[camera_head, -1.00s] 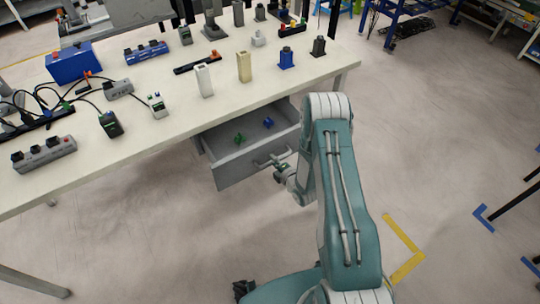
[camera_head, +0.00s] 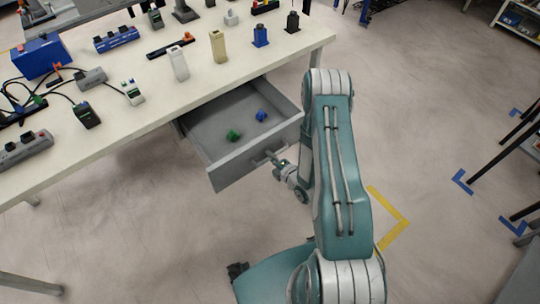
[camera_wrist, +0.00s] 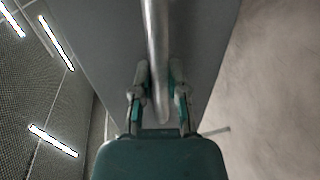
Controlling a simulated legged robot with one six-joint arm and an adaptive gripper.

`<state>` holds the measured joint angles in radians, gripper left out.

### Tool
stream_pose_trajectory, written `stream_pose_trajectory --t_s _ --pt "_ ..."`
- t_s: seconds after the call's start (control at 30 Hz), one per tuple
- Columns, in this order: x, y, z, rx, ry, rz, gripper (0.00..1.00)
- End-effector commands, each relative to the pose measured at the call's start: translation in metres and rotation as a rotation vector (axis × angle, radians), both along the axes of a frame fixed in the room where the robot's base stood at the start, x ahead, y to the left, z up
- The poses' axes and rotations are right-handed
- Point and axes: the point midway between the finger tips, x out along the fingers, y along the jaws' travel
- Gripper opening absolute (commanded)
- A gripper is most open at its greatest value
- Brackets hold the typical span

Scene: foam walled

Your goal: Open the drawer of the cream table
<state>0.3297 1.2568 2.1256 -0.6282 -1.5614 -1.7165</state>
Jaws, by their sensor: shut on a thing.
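The cream table (camera_head: 150,92) stands at the upper left in the head view. Its grey drawer (camera_head: 258,162) is pulled out under the front edge, with a green piece (camera_head: 233,135) and a blue piece (camera_head: 261,116) inside. A bar handle (camera_head: 268,156) is on the drawer front. My gripper (camera_head: 279,167) is at the handle, small and partly hidden in the head view. In the wrist view the two fingers of my gripper (camera_wrist: 160,88) stand on either side of the metal handle bar (camera_wrist: 158,50), shut on it, against the grey drawer front (camera_wrist: 110,45).
The tabletop holds a blue box (camera_head: 40,57), a cream block (camera_head: 218,47), a white block (camera_head: 178,64), cables and several small devices. The floor around my arm is clear. Dark metal legs (camera_head: 500,145) stand at the right, near blue and yellow floor marks.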

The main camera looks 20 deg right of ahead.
Motion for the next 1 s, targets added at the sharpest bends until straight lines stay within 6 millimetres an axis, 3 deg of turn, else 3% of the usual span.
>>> stream_pose_trajectory --t_s 0.07,0.1,0.13,0.17,0.57,0.67,1.0 --pt "-0.002 0.0 -0.004 -0.001 0.014 -0.002 0.0" --pt "-0.002 0.0 -0.004 -0.001 0.014 -0.002 0.36" --pt "-0.002 0.0 -0.004 0.0 0.014 -0.002 0.49" --pt "-0.002 0.0 -0.004 0.0 0.013 -0.002 0.54" --pt "-0.004 -0.001 -0.001 0.0 0.005 -0.001 0.54" --pt "-0.014 -0.006 0.002 -0.001 0.006 -0.004 0.54" --pt "-0.077 -0.027 0.014 0.0 0.008 -0.007 0.54"
